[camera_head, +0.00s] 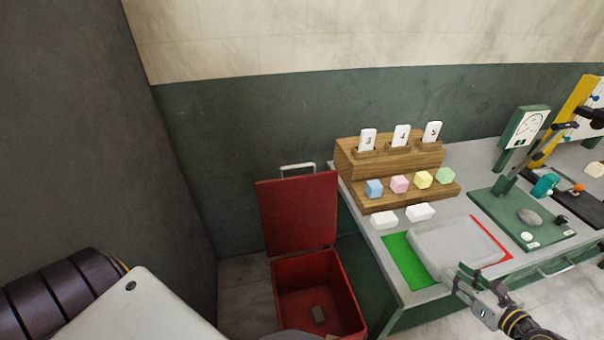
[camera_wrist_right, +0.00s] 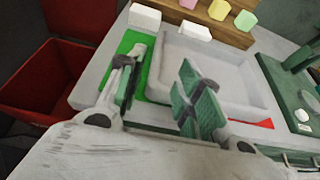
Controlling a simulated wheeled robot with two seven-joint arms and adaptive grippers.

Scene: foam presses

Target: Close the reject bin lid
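The red reject bin (camera_head: 352,305) stands on the floor left of the bench. Its red lid (camera_head: 298,212) stands upright at the back, open, with a metal handle (camera_head: 298,167) along its top edge. In the right wrist view the bin (camera_wrist_right: 38,90) is at the far left, partly cut off. My right gripper (camera_head: 464,278) is over the bench's front edge, well right of the bin. The right wrist view shows its fingers (camera_wrist_right: 160,82) apart with nothing between them. My left gripper is out of view.
A pale shallow tray (camera_head: 455,244) lies across green (camera_head: 402,262) and red marked areas on the bench. White blocks, a wooden rack (camera_head: 390,160) with coloured blocks, and a green press stand (camera_head: 510,215) are behind and beside it. A dark wall rises left of the bin.

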